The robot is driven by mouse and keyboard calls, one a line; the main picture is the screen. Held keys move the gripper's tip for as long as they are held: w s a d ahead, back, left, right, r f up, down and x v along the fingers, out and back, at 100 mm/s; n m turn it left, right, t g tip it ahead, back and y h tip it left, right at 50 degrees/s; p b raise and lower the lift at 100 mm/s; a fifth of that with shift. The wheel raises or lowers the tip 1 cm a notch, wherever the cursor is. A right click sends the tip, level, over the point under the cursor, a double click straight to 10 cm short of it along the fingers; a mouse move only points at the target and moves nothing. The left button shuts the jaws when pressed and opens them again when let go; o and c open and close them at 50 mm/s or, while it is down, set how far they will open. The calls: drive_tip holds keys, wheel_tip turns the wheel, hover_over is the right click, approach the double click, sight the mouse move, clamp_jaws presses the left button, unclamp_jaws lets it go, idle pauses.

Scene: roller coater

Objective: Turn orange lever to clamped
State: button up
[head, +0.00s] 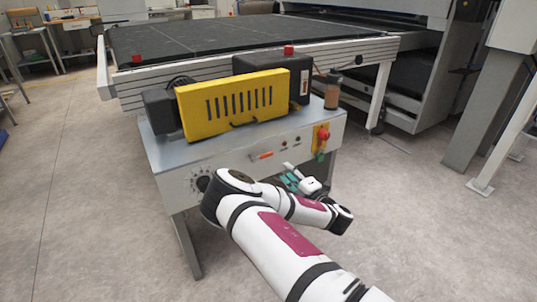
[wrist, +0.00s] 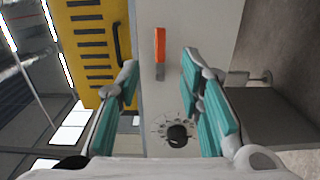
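The orange lever (head: 262,155) is a small bar on the grey front panel of the roller coater, left of the red and yellow emergency stop. In the wrist view the orange lever (wrist: 160,48) lies beyond the fingertips, centred between them, with a grey end piece below it. My gripper (wrist: 157,75) is open with teal finger pads spread apart and nothing between them. In the head view my gripper (head: 290,178) is in front of the panel, lower right of the lever and apart from it. Any label by the lever is too small to read.
A black dial (wrist: 177,135) sits on the same panel, also in the head view (head: 202,184). A yellow slotted guard (head: 235,104) with a black handle stands above. The red emergency stop (head: 323,135) is at right. A brown bottle (head: 332,92) stands on top.

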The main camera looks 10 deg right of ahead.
sight(268, 156)
drive_tip(key=b+x, duration=0.1)
drive_tip(key=x, duration=0.3)
drive_tip(key=b+x, duration=0.1)
drive_tip(key=x, duration=0.4)
drive_tip(key=b+x, duration=0.1)
drive_tip(key=x, duration=0.3)
drive_tip(key=shift+w+a+b, duration=0.3)
drive_tip(key=shift+a+b, duration=0.1)
drive_tip(key=shift+c, duration=0.3)
clamp_jaws()
